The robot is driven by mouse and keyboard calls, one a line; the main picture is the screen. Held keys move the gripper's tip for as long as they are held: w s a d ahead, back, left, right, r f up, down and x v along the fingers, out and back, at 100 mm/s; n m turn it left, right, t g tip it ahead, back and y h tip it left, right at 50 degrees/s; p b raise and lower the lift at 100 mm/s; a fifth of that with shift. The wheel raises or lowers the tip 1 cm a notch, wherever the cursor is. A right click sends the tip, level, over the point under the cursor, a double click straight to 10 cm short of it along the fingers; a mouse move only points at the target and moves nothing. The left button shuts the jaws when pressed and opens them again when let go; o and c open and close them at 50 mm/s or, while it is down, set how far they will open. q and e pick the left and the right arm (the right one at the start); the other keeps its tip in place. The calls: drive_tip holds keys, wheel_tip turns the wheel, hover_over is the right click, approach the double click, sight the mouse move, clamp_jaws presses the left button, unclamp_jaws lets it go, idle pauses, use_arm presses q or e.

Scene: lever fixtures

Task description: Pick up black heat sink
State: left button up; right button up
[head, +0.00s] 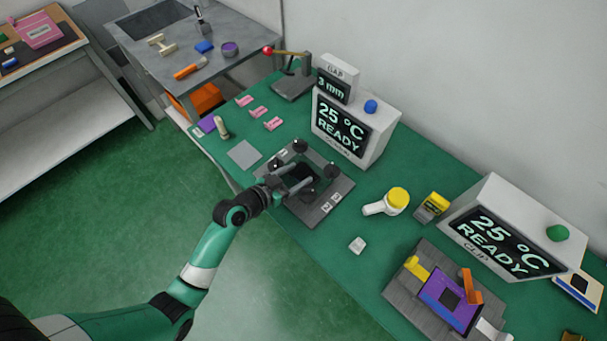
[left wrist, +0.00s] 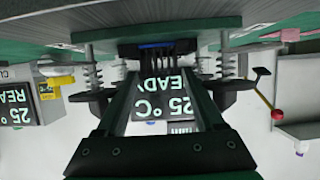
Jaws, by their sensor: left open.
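The black heat sink (head: 304,174) appears as a dark block amid the posts of the grey fixture plate (head: 333,193). In the left wrist view, which is upside down, its dark finned body (left wrist: 155,47) hangs from the plate between spring posts. My left gripper (head: 303,181) is open, with its fingers reaching in over the fixture toward the heat sink. In the left wrist view the fingers (left wrist: 166,72) lie to either side of it. I cannot tell whether they touch it. Fingers and posts partly hide the heat sink. My right gripper is not in view.
Black-knobbed posts (head: 300,146) surround the heat sink closely. A display box (head: 352,128) reading 25 °C READY stands behind. A red-knobbed lever (head: 268,50) is at the back left.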

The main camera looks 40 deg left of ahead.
sight(304, 171)
use_arm(q)
drive_tip(key=x, duration=0.3)
drive_tip(key=shift+w+b, duration=0.2)
drive_tip(key=shift+b, duration=0.15)
clamp_jaws()
drive_tip(key=shift+r, duration=0.1)
drive_tip(key=r+p, duration=0.1)
drive_tip(key=r, duration=0.1)
drive_tip(key=r+p, duration=0.1)
drive_tip(key=r, duration=0.1)
drive_tip(key=shift+s+d+p, duration=0.1)
drive_tip(key=shift+d+p, duration=0.15)
drive_tip(key=shift+p, duration=0.1)
drive_tip(key=s+d+r+p, duration=0.4)
drive_tip(key=d+r, duration=0.5)
drive_tip(key=d, duration=0.3)
drive_tip(key=shift+s+d+p, duration=0.25)
drive_tip(key=shift+d+p, duration=0.15)
drive_tip(key=shift+p, duration=0.25)
